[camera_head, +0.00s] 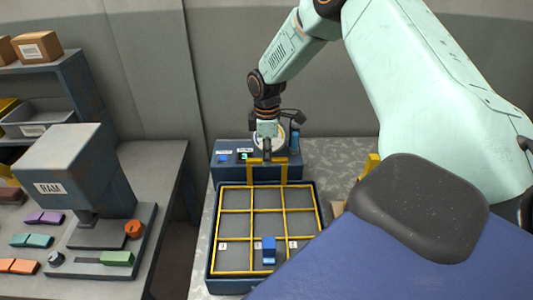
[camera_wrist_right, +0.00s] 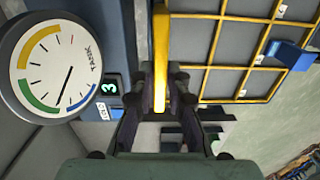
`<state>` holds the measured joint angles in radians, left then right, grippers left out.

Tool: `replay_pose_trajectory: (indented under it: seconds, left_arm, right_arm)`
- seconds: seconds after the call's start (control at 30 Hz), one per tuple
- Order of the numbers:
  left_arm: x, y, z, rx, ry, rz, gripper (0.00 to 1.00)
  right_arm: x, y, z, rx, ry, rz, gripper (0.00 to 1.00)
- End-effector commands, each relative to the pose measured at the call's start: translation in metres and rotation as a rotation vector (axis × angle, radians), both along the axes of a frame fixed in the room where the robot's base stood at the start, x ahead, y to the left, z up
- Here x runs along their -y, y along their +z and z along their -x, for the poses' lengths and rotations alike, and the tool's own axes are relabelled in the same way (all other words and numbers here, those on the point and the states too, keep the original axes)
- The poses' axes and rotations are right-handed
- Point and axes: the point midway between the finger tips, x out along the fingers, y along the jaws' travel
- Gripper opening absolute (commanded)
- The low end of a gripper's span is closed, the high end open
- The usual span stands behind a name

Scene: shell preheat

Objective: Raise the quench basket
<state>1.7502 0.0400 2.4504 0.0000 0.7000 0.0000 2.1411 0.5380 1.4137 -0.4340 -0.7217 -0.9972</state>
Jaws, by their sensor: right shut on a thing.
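The quench basket (camera_head: 252,210) is a yellow wire grid inside a dark tank (camera_head: 213,262) on the speckled table, at the middle of the head view. A yellow handle (camera_head: 283,172) rises from its far side. My right gripper (camera_head: 267,156) is at the top of this handle. In the right wrist view, its fingers (camera_wrist_right: 160,85) are shut on the yellow bar (camera_wrist_right: 162,45). A blue piece (camera_head: 268,250) stands in a front compartment and also shows in the right wrist view (camera_wrist_right: 290,55). I cannot tell whether the basket is clear of the tank floor. My left gripper is out of view.
A round dial (camera_wrist_right: 55,68) and a small display reading 3 (camera_wrist_right: 109,87) are close to the right gripper. A press marked RAM (camera_head: 70,175) stands on the left bench (camera_head: 165,190), with coloured blocks (camera_head: 45,217). A shelf (camera_head: 65,75) is behind it.

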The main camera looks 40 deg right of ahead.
Motion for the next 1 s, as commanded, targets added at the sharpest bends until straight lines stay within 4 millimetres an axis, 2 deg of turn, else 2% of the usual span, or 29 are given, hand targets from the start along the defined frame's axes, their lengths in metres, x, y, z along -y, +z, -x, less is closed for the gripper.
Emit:
replay_pose_trajectory:
  seconds: [0.03, 0.23, 0.27, 0.5, 0.83, 1.0]
  left_arm:
    - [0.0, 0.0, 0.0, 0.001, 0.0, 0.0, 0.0]
    - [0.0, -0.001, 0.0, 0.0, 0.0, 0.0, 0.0]
    - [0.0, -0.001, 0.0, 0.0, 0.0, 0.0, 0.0]
    - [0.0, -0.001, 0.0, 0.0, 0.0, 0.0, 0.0]
    - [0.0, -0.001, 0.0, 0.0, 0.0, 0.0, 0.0]
    - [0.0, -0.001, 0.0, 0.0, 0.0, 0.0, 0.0]
  right_arm:
    - [0.002, 0.006, -0.006, 0.016, 0.001, 0.007, 0.0]
    - [0.003, 0.007, -0.008, 0.023, 0.001, 0.009, 0.0]
    - [0.003, 0.007, -0.008, 0.023, 0.001, 0.009, 0.17]
    - [0.002, 0.004, -0.006, 0.018, 0.001, 0.007, 0.38]
    - [0.002, 0.005, -0.005, 0.014, 0.001, 0.005, 0.38]
    - [0.002, 0.027, -0.006, 0.017, 0.001, 0.004, 0.38]
